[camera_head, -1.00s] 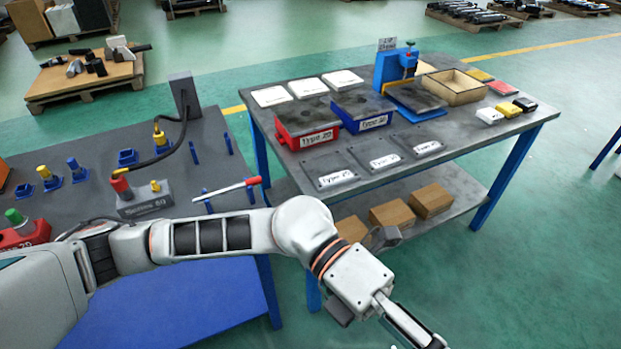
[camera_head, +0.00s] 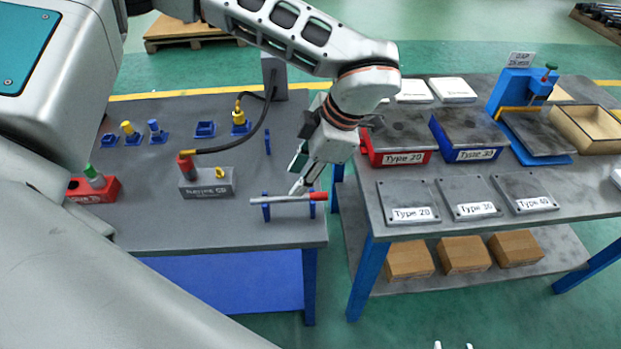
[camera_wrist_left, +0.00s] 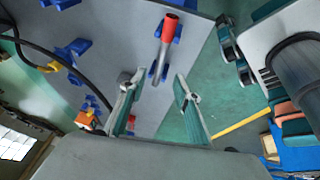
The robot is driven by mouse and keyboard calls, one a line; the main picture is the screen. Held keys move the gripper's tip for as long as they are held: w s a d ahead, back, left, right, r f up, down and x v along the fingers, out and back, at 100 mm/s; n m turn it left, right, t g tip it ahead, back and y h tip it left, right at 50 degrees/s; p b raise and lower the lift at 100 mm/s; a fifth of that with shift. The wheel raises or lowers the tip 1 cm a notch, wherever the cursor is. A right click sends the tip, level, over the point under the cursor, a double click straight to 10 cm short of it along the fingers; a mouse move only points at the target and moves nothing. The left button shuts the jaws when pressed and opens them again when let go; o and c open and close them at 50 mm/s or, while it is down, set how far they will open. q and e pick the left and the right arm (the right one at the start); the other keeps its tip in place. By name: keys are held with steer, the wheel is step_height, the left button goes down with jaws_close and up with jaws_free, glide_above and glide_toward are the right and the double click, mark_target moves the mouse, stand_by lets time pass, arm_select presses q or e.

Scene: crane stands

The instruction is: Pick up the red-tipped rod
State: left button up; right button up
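The red-tipped rod (camera_head: 275,200) is thin and grey with a red right end. It lies level across two blue supports (camera_head: 266,211) near the front right corner of the left table. My left gripper (camera_head: 302,187) reaches down from above, close to the rod. In the left wrist view my left gripper (camera_wrist_left: 160,82) is open, with its two fingers apart. The rod (camera_wrist_left: 164,42) shows there just beyond the gap between the fingertips, not clasped. Two small pale tips, likely my right gripper (camera_head: 453,346), just show at the bottom edge; their state is unclear.
The left table (camera_head: 210,230) also bears a grey box (camera_head: 207,184) with a cable, a red box (camera_head: 95,189) and several blue holders. A grey stand (camera_head: 274,78) rises behind. The right table (camera_head: 395,240), with labelled trays, is just right of my left gripper.

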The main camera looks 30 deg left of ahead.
mark_target(281, 197)
arm_select(q)
steer(key=shift+a, duration=0.3)
steer(key=x, duration=0.7)
steer(key=shift+s+a+f, duration=0.15)
steer(key=shift+s, duration=0.1)
jaws_close()
arm_select(e)
steer(key=shift+s+f, duration=0.3)
steer(key=shift+s, duration=0.2)
steer(key=shift+s+f, duration=0.25)
steer(key=shift+s, duration=0.25)
